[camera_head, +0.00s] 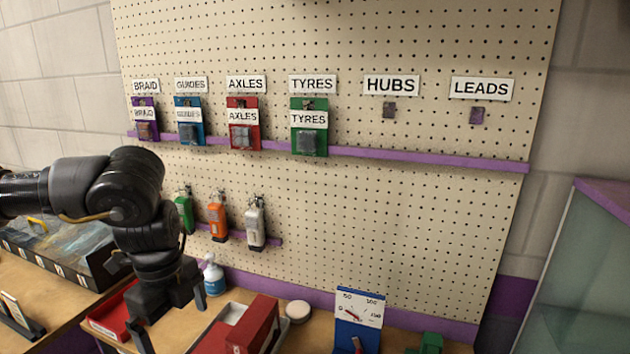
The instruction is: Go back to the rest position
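My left arm comes in from the left, and my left gripper (171,317) hangs fingers down over the bench at the lower left. Its two fingers are spread apart with nothing seen between them. It is in front of the red tray (112,310) and left of the red box (238,330); I cannot tell its height above them. My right gripper is not in view.
A pegboard (400,220) stands behind the bench. Colored packs, such as the green TYRES pack (309,140), hang along its purple rail (430,158). A spray bottle (213,275), a white round lid (298,311) and a blue gauge stand (358,320) stand on the bench.

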